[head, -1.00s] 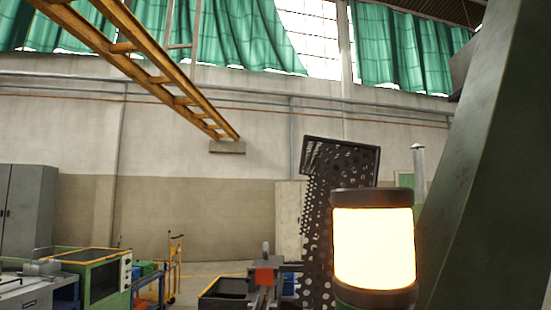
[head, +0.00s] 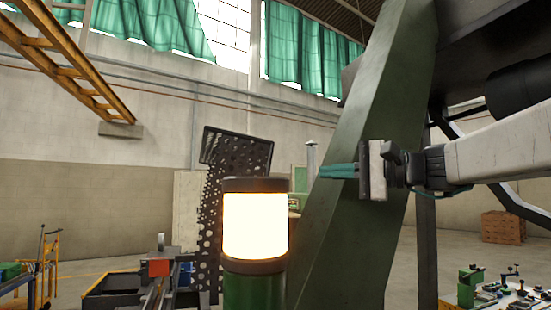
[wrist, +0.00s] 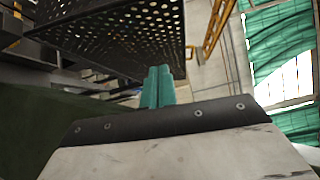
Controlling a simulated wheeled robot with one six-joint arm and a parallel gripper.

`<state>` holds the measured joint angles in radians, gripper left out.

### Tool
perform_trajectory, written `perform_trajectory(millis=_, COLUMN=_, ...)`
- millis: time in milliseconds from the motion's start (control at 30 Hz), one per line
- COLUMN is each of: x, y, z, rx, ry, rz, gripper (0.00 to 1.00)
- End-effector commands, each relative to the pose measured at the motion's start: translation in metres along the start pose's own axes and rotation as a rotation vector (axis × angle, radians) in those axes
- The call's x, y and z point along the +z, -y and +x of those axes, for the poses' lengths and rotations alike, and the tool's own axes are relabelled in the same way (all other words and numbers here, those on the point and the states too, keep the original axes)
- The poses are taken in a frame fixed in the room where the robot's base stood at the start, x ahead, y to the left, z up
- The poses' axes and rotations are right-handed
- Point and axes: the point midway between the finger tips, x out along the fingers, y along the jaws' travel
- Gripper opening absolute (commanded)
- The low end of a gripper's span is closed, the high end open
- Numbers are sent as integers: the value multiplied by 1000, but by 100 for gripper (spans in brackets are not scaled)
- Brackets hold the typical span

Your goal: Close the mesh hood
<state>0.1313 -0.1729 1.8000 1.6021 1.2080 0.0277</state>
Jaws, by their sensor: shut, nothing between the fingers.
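The mesh hood (head: 234,160) is a dark perforated metal cover, seen left of centre in the head view behind a glowing lamp. It stands raised and tilted, and its lower part is partly hidden by the lamp. In the wrist view the hood (wrist: 120,30) fills the upper left, just beyond the fingers. My gripper (head: 322,171) is at right of centre in the head view, with teal fingers pointing left, in front of a green post. In the wrist view the fingers (wrist: 157,88) are together and empty. I see no clear contact with the hood.
The lit lamp (head: 255,218) on a green base stands in front of the hood. A thick green slanted post (head: 350,200) rises close behind my gripper. A yellow ladder-like beam (head: 75,65) hangs upper left. A bench with small parts (head: 495,290) is at lower right.

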Motion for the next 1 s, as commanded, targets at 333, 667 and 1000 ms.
perform_trajectory(millis=333, x=-18, y=34, z=23, rx=-117, ry=-2, rz=32, gripper=0)
perform_trajectory(millis=667, x=-18, y=42, z=93, rx=-115, ry=-1, rz=32, gripper=0)
perform_trajectory(millis=1000, x=7, y=47, z=127, rx=-115, ry=-3, rz=32, gripper=0)
